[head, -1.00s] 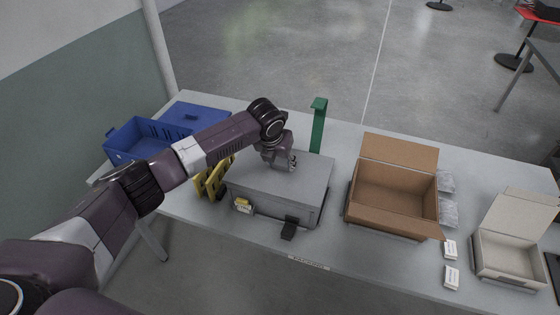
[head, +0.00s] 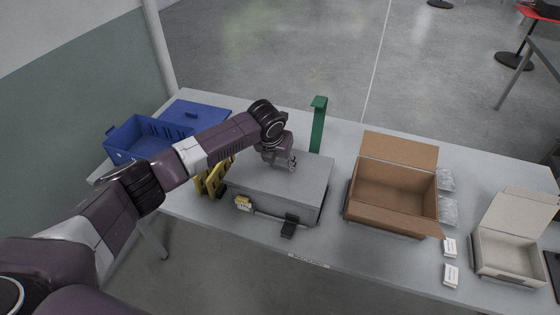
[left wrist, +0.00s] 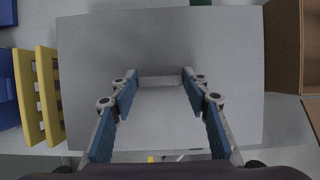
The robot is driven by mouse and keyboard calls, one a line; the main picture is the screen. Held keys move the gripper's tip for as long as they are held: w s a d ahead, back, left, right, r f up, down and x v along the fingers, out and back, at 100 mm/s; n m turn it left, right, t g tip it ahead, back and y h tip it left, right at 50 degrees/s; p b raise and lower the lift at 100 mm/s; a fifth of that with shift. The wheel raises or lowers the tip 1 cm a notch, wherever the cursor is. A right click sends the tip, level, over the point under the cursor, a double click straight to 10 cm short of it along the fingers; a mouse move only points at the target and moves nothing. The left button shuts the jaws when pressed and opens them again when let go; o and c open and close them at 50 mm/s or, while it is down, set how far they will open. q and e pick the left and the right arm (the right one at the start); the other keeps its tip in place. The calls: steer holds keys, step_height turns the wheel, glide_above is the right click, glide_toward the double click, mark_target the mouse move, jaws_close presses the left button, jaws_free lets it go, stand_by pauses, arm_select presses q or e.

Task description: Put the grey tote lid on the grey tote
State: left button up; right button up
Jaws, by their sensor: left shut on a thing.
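The grey tote lid (head: 308,172) lies level over the grey tote (head: 318,208), covering its top. From this angle I cannot tell whether it is fully seated all round. My left gripper (head: 284,163) is over the middle of the lid, pointing down. In the left wrist view its two blue-padded fingers (left wrist: 160,92) are at the ends of a raised grey handle on the lid (left wrist: 84,85), and it is shut on the lid. The tote's inside is hidden. My right gripper is not in view.
A yellow rack (head: 212,180) stands close to the tote's left side. A blue bin (head: 135,153) is farther left. A black block (head: 289,226) lies in front of the tote. A green upright (head: 318,125) is behind it, and an open cardboard box (head: 385,217) is to the right.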

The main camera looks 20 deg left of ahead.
arm_select(q)
steer(key=shift+f, duration=0.15)
stand_by(0.6)
steer(key=o, duration=1.4)
steer(key=shift+c, duration=0.2)
step_height(320, 180, up, 8)
steer(key=p, duration=0.7)
steer(key=shift+p, duration=0.4)
